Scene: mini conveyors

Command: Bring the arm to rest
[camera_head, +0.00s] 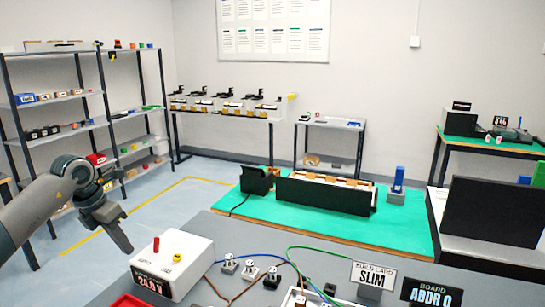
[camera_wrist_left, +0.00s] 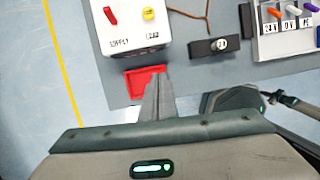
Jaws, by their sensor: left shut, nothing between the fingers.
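My left arm comes in from the left in the head view. Its gripper (camera_head: 122,240) hangs with its fingers pointing down and right, just left of the white supply box and beyond the grey table's left edge. The fingers are together with nothing between them. In the left wrist view the closed fingers (camera_wrist_left: 158,98) show over the table's edge, in front of part of a red tray (camera_wrist_left: 142,84).
The white supply box (camera_head: 172,262) stands on the grey table (camera_head: 235,232), with cables and small connectors to its right. A "SLIM" card (camera_head: 372,275) stands farther right. Shelves (camera_head: 60,98) stand at the far left. Open floor (camera_head: 190,205) lies between them and the tables.

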